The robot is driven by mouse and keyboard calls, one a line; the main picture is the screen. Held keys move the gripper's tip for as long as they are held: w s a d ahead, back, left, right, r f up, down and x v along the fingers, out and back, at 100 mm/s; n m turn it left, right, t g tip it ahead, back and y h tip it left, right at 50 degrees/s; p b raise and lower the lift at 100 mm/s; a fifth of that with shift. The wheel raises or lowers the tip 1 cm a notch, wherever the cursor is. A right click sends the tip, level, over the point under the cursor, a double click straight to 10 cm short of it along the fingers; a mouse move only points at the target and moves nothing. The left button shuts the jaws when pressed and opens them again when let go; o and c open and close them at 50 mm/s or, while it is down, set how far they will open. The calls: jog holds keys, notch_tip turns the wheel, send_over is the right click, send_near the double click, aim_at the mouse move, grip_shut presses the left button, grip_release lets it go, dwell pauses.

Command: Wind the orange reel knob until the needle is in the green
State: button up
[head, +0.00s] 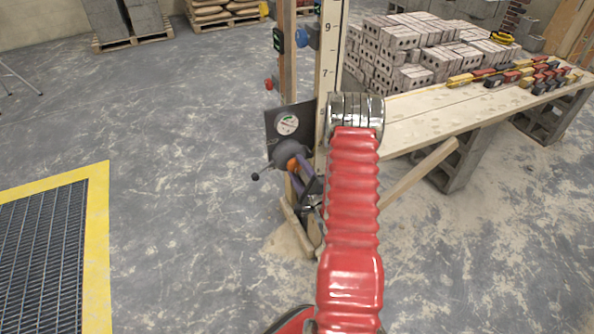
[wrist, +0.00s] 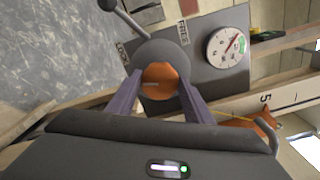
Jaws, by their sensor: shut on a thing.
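The orange reel knob (wrist: 160,82) sits at the middle of a grey round reel hub (wrist: 163,55). My gripper (wrist: 158,88) has one purple-grey finger on each side of the knob and is shut on it. In the head view the knob (head: 292,164) shows small beside my gripper (head: 299,172). The white dial (wrist: 222,50) has a green band on its right side in the wrist view. Its thin needle points to the upper right, close to the green; I cannot tell whether it is inside. The dial (head: 288,122) is too small to read in the head view.
A black-knobbed lever (wrist: 122,20) sticks out of the hub, between the LOCK and FREE labels. A numbered post (head: 329,60) rises beside the reel. A plank table (head: 420,120) with bricks is at the right. A yellow-edged grate (head: 97,240) lies at the left.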

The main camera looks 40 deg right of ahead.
jog(key=shift+s+d+f+m, duration=0.1)
jog(key=shift+s+f+m, duration=0.1)
jog(key=shift+m, duration=0.1)
jog(key=o, duration=0.7)
jog(key=shift+w, duration=0.1)
jog(key=o, duration=0.3)
jog(key=shift+r, duration=0.1)
jog(key=shift+o, duration=0.2)
jog(key=v, duration=1.3)
jog(key=shift+s+a, duration=0.25)
jog(key=shift+s, duration=0.05)
